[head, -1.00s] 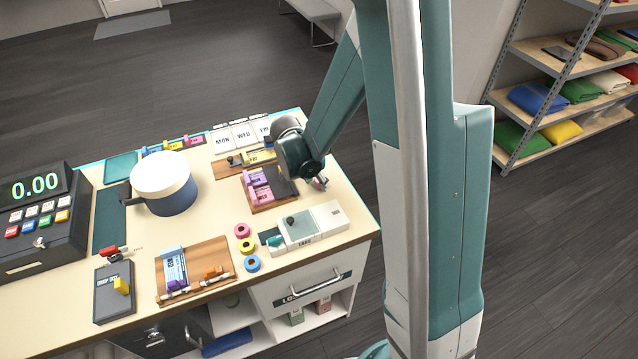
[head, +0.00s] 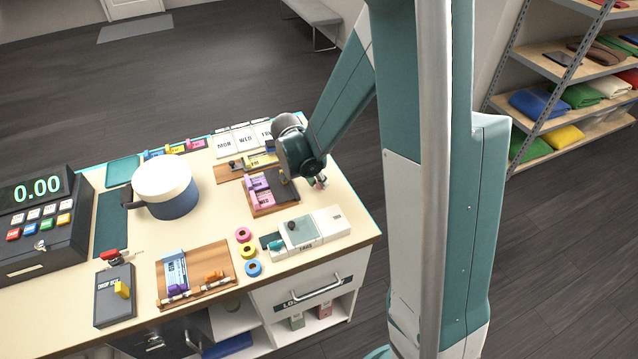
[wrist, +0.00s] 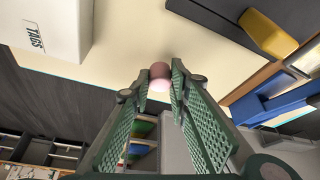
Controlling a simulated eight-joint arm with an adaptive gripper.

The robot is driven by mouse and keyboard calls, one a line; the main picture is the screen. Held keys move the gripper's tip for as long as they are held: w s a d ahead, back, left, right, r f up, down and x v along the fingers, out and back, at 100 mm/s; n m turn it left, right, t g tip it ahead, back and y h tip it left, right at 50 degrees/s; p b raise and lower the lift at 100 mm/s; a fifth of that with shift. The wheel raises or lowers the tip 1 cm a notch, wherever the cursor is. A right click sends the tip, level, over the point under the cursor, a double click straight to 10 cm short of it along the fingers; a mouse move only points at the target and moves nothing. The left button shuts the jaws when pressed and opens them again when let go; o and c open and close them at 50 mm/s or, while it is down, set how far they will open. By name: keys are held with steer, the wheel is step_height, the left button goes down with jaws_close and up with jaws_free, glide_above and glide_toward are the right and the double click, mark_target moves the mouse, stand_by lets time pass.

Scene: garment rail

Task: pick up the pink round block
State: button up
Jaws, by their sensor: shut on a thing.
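The pink round block (wrist: 159,72) shows in the wrist view between the fingertips, with a darker pink side and a pale lit lower part. My gripper (wrist: 160,82) is shut on it, with a green ribbed finger on each side. In the head view my gripper (head: 319,182) is low over the right end of the counter, just right of the wooden board with pink pieces. The block is too small and covered there to make out clearly. I cannot tell whether it touches the counter.
The wooden board with pink pieces (head: 259,189) is left of my gripper. A white TAGS box (head: 307,237) stands in front. Pink, yellow and blue rings (head: 247,251) lie front left. A blue-and-white pot (head: 166,190) stands farther left. The counter's right edge is close.

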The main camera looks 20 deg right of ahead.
steer(key=shift+r, duration=4)
